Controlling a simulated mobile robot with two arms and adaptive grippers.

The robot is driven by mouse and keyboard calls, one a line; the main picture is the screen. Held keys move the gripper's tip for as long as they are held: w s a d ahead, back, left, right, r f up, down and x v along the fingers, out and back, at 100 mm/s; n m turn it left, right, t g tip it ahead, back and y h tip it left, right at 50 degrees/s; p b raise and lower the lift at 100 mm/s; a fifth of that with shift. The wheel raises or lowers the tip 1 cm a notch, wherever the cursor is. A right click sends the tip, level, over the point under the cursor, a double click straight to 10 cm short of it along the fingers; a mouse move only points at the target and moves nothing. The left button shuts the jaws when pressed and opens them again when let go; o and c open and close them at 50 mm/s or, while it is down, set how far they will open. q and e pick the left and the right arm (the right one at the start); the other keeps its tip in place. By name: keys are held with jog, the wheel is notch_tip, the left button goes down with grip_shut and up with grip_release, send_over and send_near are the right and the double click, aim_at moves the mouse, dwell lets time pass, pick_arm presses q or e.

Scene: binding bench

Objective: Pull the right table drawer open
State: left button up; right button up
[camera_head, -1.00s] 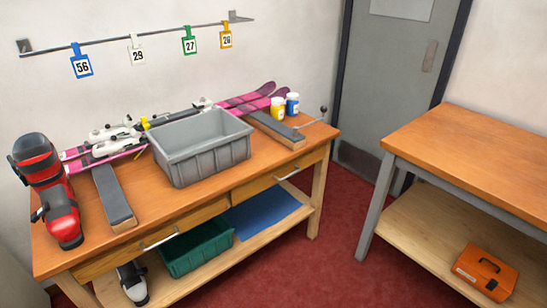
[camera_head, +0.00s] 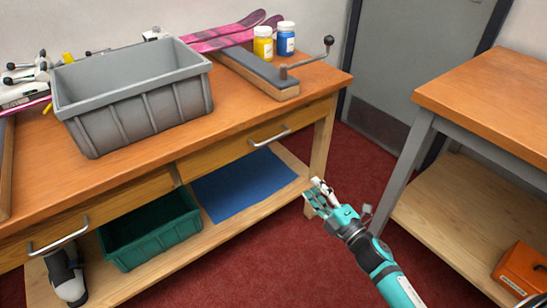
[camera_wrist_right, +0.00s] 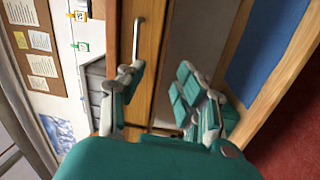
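The right table drawer (camera_head: 222,152) is in the wooden bench's front, and it looks closed. Its metal bar handle (camera_head: 269,137) is bare. In the right wrist view the handle (camera_wrist_right: 137,42) shows upright, just beyond the fingertips. My right gripper (camera_head: 316,196) is in front of the bench, below and to the right of the handle in the head view, and apart from it. In the right wrist view my right gripper (camera_wrist_right: 157,80) has its teal fingers spread with nothing between them. My left gripper is not in view.
A grey bin (camera_head: 135,100), a dark padded block (camera_head: 255,75) and yellow (camera_head: 263,43) and blue (camera_head: 285,39) jars stand on the bench. A green crate (camera_head: 150,228) and blue mat (camera_head: 243,184) lie on its lower shelf. A second table (camera_head: 500,90) stands right.

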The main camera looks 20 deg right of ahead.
aim_at(274, 139)
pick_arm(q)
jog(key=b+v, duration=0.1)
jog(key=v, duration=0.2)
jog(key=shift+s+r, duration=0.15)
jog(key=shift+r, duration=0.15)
pick_arm(e)
jog(key=w+a+r, duration=0.2)
jog(key=w, duration=0.3)
jog(key=w+a+r+n+y, duration=0.1)
jog(key=w+a+r, duration=0.1)
jog(key=w, duration=0.3)
jog(key=w+a+r+n, duration=0.1)
jog(key=w+a+r, duration=0.1)
jog(key=w, duration=0.4)
jog(key=shift+a+r+t+y, duration=0.3)
jog(key=shift+a+r+y, duration=0.1)
jog(key=shift+r, duration=0.05)
grip_shut()
